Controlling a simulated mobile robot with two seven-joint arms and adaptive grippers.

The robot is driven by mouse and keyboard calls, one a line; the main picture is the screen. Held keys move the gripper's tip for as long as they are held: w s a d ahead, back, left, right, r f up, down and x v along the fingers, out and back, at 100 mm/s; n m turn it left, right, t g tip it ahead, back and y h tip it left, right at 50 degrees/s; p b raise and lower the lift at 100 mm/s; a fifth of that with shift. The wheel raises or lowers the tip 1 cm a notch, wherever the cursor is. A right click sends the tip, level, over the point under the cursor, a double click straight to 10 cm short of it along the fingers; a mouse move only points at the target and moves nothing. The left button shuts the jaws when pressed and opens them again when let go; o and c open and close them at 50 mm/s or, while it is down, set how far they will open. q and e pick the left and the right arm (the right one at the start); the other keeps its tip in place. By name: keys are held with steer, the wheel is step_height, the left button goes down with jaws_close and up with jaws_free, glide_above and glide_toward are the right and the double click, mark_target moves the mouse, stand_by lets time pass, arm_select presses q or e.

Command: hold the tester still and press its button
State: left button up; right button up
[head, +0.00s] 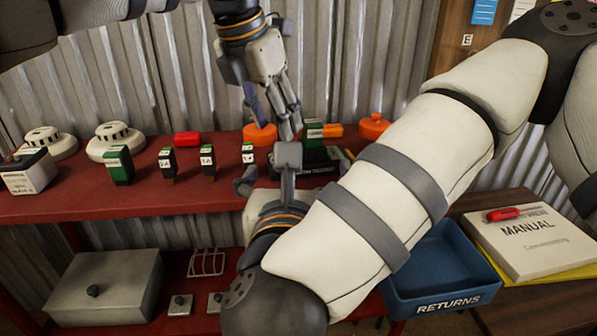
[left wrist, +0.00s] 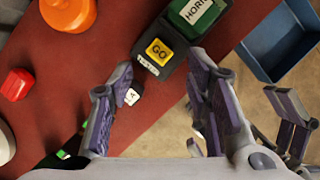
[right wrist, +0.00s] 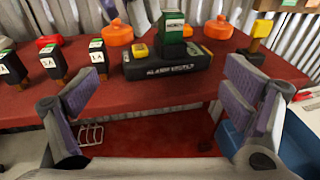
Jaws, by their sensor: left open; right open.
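The black tester (right wrist: 165,65) stands on the red bench, with a green HORN block (right wrist: 174,25) upright in it and a yellow button beside the block. In the head view my right forearm and gripper hide much of the tester (head: 318,169).
Small black labelled blocks (head: 208,161) stand in a row left of the tester. Orange domes (head: 373,126) and a red block (head: 187,139) are behind. White detectors (head: 115,140) are further left. A blue RETURNS tray (head: 444,304) and a manual (head: 535,240) are at the right.

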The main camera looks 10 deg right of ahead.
steer(key=x, duration=1.2)
steer(key=shift+s, duration=0.1)
steer(key=shift+c, duration=0.3)
jaws_close()
steer(key=c, duration=0.8)
jaws_free()
steer(key=shift+o, duration=0.2)
steer(key=v, duration=1.2)
